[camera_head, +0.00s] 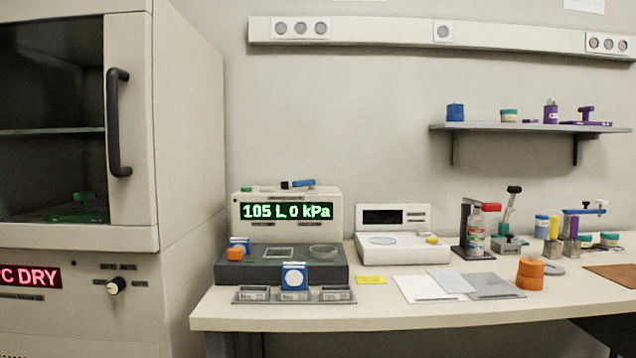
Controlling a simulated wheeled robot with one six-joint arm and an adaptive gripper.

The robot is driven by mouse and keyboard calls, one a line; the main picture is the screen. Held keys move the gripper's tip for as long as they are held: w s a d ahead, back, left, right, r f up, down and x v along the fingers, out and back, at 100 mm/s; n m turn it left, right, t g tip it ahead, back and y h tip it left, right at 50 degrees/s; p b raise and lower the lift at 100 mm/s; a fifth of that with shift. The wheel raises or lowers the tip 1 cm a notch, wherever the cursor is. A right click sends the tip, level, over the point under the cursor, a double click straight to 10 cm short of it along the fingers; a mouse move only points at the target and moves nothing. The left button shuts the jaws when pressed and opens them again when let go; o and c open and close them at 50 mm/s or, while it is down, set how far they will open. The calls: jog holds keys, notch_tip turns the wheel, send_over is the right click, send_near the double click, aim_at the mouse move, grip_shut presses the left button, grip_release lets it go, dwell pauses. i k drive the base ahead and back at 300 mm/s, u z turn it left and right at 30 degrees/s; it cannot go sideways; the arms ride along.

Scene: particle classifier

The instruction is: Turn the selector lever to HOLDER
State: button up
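A blue lever (299,184) with a dark pivot at its left end lies nearly level on top of the display unit (237,214). It looks like the selector lever, pointing right, but no HOLDER mark is readable, so its setting cannot be told. A small green part (247,189) sits to its left on the same top. The unit's green screen (287,211) reads "105 L 0 kPa". My gripper is not in view, and nothing covers the lever.
A dark grey block (232,272) stands before the display unit, with a tray (325,299) in front. A white instrument (404,256) stands to the right, then stands and jars. The cabinet (188,130) rises at left. The bench front (400,318) is mostly clear.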

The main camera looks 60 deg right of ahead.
aim_at(311, 183)
jog(key=z, duration=1.3)
